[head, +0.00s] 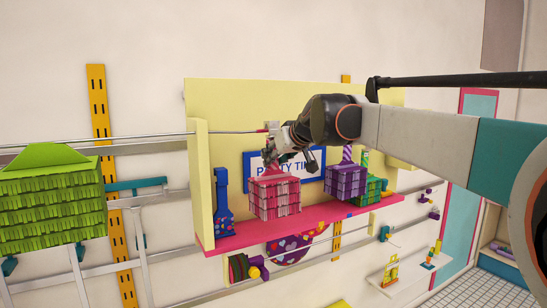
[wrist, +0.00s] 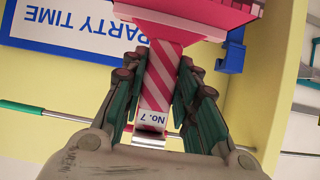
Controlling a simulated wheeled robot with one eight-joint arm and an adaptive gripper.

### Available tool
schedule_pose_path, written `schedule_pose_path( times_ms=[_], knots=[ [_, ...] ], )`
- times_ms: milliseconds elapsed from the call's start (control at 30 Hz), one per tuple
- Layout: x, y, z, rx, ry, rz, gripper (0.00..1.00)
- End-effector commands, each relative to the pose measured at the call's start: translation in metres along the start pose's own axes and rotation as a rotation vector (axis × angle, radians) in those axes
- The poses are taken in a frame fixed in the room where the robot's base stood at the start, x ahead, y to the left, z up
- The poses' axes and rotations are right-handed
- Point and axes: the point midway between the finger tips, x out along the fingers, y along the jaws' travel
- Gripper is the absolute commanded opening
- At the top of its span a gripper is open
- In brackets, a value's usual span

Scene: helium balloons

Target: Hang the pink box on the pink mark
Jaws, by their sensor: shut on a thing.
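The pink box (head: 275,197) is a fringed box with a striped pink-and-white handle. In the head view it is upright in front of the blue-framed sign, over the pink shelf; I cannot tell whether its bottom touches the shelf. My gripper (head: 277,156) is above it. In the wrist view my gripper (wrist: 160,98) is shut around the striped handle (wrist: 163,70), which bears a "No. 7" label (wrist: 153,119) and a metal hook end (wrist: 149,139). A small pink mark (head: 262,131) shows on the thin rail, just left of my wrist; my arm hides the rail beyond it.
A purple box (head: 345,183) and a dark green box (head: 371,190) are right of the pink box. A blue upright piece (head: 223,203) stands at the left of the pink shelf (head: 290,225). A large lime-green box (head: 50,202) is at far left. A party sign (head: 309,171) is behind.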

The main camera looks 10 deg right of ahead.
Motion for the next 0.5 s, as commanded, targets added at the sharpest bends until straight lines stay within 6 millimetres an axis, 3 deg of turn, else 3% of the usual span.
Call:
schedule_pose_path(
  times_ms=[500],
  knots=[
    [0.011,0.0,-0.007,0.0,0.0,0.0,0.0]
  ],
)
